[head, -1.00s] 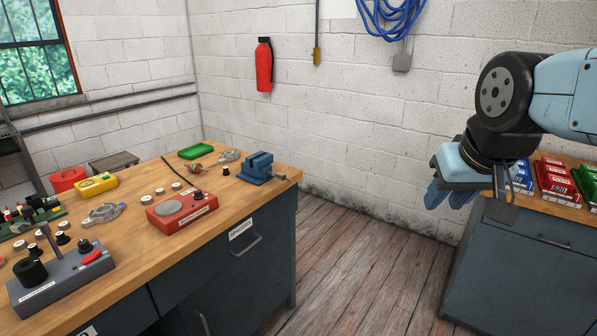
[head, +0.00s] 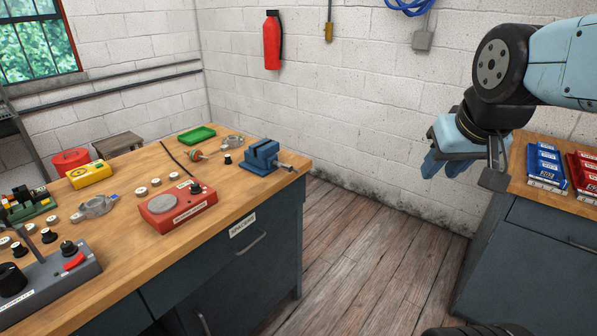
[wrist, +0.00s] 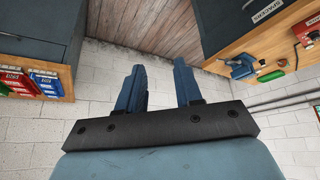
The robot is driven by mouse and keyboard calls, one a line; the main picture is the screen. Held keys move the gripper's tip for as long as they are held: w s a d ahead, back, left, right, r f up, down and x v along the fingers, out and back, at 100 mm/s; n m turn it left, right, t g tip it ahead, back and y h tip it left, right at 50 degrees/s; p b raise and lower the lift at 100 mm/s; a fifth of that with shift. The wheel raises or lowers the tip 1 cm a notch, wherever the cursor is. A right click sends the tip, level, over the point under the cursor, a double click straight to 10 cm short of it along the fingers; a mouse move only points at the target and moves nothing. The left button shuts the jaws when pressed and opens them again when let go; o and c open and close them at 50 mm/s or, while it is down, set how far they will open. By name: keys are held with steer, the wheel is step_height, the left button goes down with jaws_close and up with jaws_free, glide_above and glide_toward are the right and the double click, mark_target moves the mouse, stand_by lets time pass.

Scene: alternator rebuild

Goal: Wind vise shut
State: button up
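The blue vise (head: 262,157) stands at the right end of the wooden bench, with its screw and handle (head: 290,167) sticking out to the right over the bench edge. I cannot tell how far its jaws are apart. The vise also shows at the right of the wrist view (wrist: 238,68). My gripper (head: 443,166) hangs in the air well to the right of the vise, over the gap between the benches. In the wrist view its two blue fingers (wrist: 160,88) stand apart with nothing between them.
The bench (head: 140,225) holds a red box with a round plate (head: 177,207), a green tray (head: 197,135), a yellow box (head: 89,174) and alternator parts. A second cabinet (head: 530,245) at right carries blue and red bins (head: 545,168). Wooden floor (head: 350,250) lies clear between them.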

steer(key=w+a+f+n+t, duration=0.1)
steer(key=w+f+n, duration=0.1)
steer(key=w, duration=0.6)
steer(key=w+f+n+t, duration=0.2)
steer(key=w+f+n, duration=0.1)
steer(key=w, duration=0.6)
steer(key=n+t+y, duration=0.6)
steer(key=n+y, duration=0.4)
steer(key=n, duration=0.2)
glide_toward(296, 172)
steer(key=x, duration=0.8)
steer(key=shift+s+r, duration=0.1)
steer(key=shift+r, duration=0.15)
steer(key=shift+c, duration=0.5)
jaws_close()
